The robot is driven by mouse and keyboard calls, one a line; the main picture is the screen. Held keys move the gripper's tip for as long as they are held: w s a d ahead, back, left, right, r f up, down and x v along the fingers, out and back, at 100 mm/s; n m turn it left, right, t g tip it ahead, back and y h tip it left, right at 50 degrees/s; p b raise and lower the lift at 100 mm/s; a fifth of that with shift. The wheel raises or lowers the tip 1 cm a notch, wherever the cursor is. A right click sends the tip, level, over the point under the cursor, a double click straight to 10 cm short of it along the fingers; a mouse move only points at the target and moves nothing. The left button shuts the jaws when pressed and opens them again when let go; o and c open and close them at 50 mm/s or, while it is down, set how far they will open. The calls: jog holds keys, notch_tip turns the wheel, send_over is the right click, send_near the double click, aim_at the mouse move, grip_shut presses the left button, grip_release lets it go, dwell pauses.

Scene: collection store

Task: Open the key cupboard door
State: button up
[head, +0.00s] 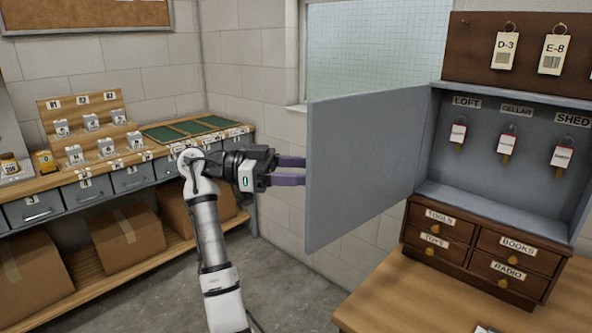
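The key cupboard (428,169) is grey and hangs above a small wooden drawer unit at the right. Its grey door (362,165) stands swung wide open to the left, hinged on the cupboard's left side. Inside hang tagged keys under the labels LOFT, CELLAR and SHED. My gripper (290,171) is at the left of the door's free edge, with its two purple fingers apart and pointing at the door. Nothing shows between the fingers. The fingertips are at or very near the door edge; I cannot tell if they touch it.
A drawer unit (478,252) labelled TOOLS, TOYS, BOOKS and RADIO stands on a wooden table (400,295) below the cupboard. Tags D-3 (507,50) and E-8 (552,54) hang on a brown board above. A bench (160,150) with small boxes and cartons below stands left.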

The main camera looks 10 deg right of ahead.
jog(key=shift+w+d, duration=0.15)
jog(key=shift+d, duration=0.15)
jog(key=b+v, duration=0.2)
jog(key=v, duration=1.2)
jog(key=shift+a, duration=0.2)
